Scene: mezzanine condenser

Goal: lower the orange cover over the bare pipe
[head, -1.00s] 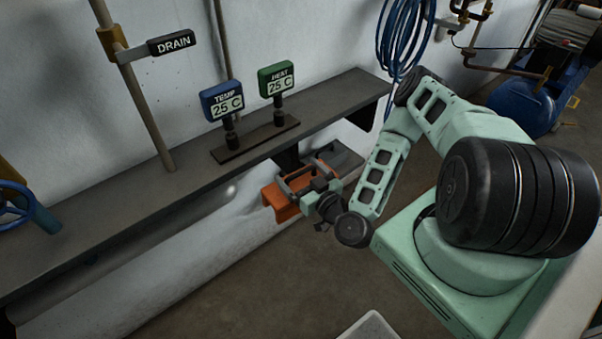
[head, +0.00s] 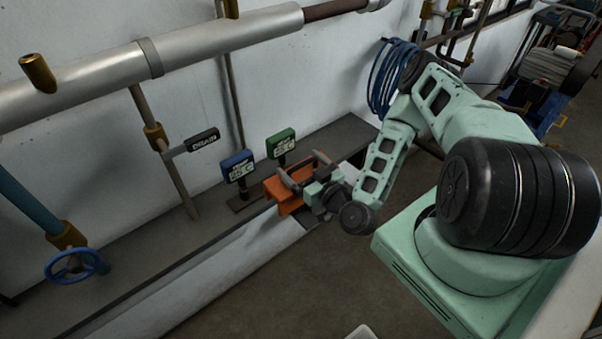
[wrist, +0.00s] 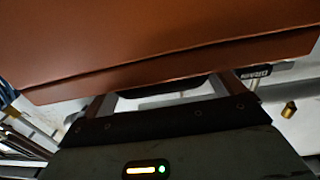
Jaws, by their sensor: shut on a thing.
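The orange cover (head: 284,197) hangs at my gripper (head: 301,181), which is shut on it. In the wrist view the cover (wrist: 150,40) fills the top of the picture, with the gripper (wrist: 165,98) at its lower edge. The bare pipe (head: 334,9) is a dark brown stretch between pale insulated lengths at the top of the head view. The cover is well below the pipe and apart from it. My gripper hides part of the cover, and its underside is out of sight.
A pale insulated pipe (head: 210,42) runs along the wall. A blue valve wheel (head: 76,266) is at left, and a blue hose coil (head: 390,80) hangs behind my arm.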

